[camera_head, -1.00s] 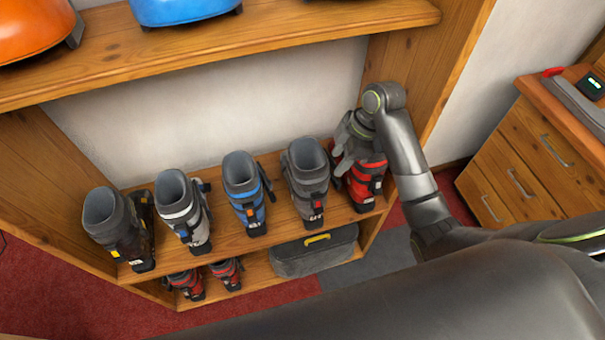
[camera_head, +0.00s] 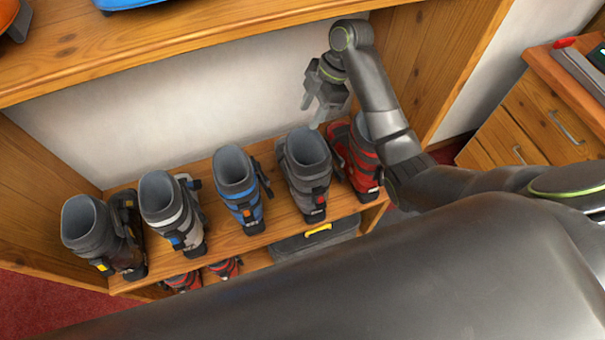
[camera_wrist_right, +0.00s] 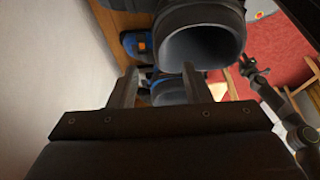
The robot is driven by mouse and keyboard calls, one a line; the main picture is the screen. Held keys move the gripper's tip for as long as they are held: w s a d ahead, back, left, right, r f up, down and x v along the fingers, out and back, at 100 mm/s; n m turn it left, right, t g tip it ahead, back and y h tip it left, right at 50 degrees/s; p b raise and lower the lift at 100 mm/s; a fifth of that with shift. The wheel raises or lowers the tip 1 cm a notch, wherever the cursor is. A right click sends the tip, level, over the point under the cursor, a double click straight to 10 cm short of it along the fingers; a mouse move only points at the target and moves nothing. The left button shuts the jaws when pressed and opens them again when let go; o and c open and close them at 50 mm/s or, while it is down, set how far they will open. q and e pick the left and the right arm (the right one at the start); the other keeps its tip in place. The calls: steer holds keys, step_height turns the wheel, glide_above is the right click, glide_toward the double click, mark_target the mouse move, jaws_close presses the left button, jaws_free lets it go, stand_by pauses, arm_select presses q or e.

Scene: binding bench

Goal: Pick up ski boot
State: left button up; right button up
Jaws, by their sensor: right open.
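A row of ski boots stands on the wooden shelf: a black one (camera_head: 92,232), a white-grey one (camera_head: 168,210), a blue one (camera_head: 240,188), a grey one (camera_head: 306,170) and a red one (camera_head: 362,160). My right gripper (camera_head: 314,112) is open and empty above and behind the grey boot. In the right wrist view its fingers (camera_wrist_right: 160,90) are apart, with a large grey boot cuff (camera_wrist_right: 203,42), probably the grey boot's, just beyond them. My arm partly hides the red boot. A dark claw-like gripper (camera_wrist_right: 252,68), probably my left, shows small at the right of the wrist view.
An upper shelf (camera_head: 190,48) overhangs the boots, and a wall (camera_head: 200,110) stands behind them. A lower shelf holds red boots (camera_head: 184,281) and a grey case (camera_head: 300,243) with a yellow handle. A wooden drawer cabinet (camera_head: 535,115) stands at right.

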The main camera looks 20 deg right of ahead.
mark_target(300, 129)
steer(key=x, duration=0.2)
steer(key=shift+w+f, duration=0.2)
steer(key=shift+f, duration=0.15)
steer(key=shift+a+f+p, duration=0.2)
steer(key=shift+f+p, duration=0.05)
steer(key=shift+p, duration=0.1)
steer(key=p+x, duration=0.1)
steer(key=x, duration=0.2)
steer(key=shift+s+a+f, duration=0.15)
steer(key=shift+s, duration=0.05)
steer(key=shift+w+a+f, duration=0.1)
steer(key=shift+a+f, duration=0.1)
steer(key=shift+f, duration=0.35)
steer(key=shift+c, duration=0.8)
jaws_close()
arm_select(q)
steer(key=shift+w+r, duration=0.55)
steer(key=shift+w, duration=0.05)
arm_select(e)
steer(key=shift+w+r, duration=0.1)
steer(key=shift+r, duration=0.05)
